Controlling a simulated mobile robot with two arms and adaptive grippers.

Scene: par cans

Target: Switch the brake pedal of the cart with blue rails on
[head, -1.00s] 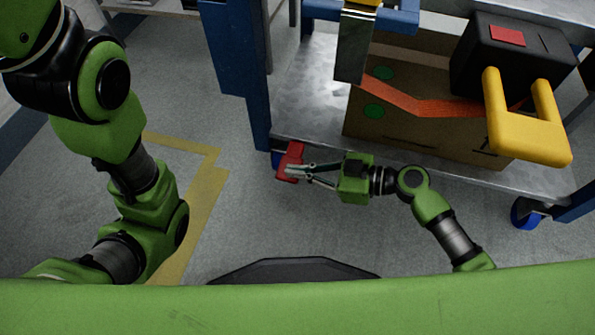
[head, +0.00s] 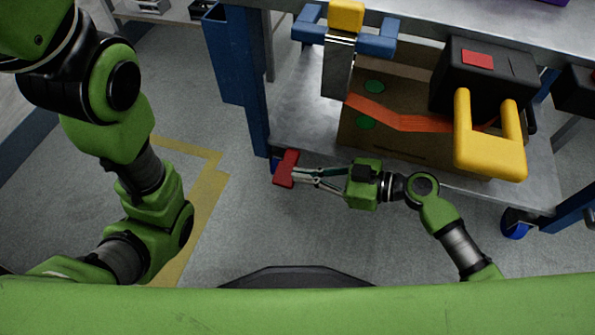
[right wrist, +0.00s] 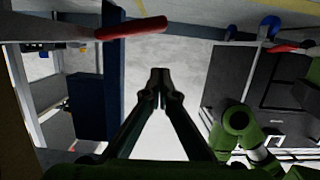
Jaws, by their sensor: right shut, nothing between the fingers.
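The cart with blue rails shows its blue corner post (head: 252,95) and a grey lower shelf (head: 295,105) in the head view. Its red brake pedal (head: 284,170) sticks out at the shelf's near left corner, over a mostly hidden blue wheel. My right gripper (head: 298,171) is shut and empty, its tips just right of the pedal; touching or apart, I cannot tell. In the right wrist view the shut fingertips (right wrist: 160,76) point at bare floor, with a red pedal (right wrist: 133,28) to their upper left. My left arm shows at the left, its gripper out of frame.
Another blue wheel (head: 516,222) is at the right. A second red pedal (right wrist: 290,46) shows in the wrist view. The floor left of the cart is clear.

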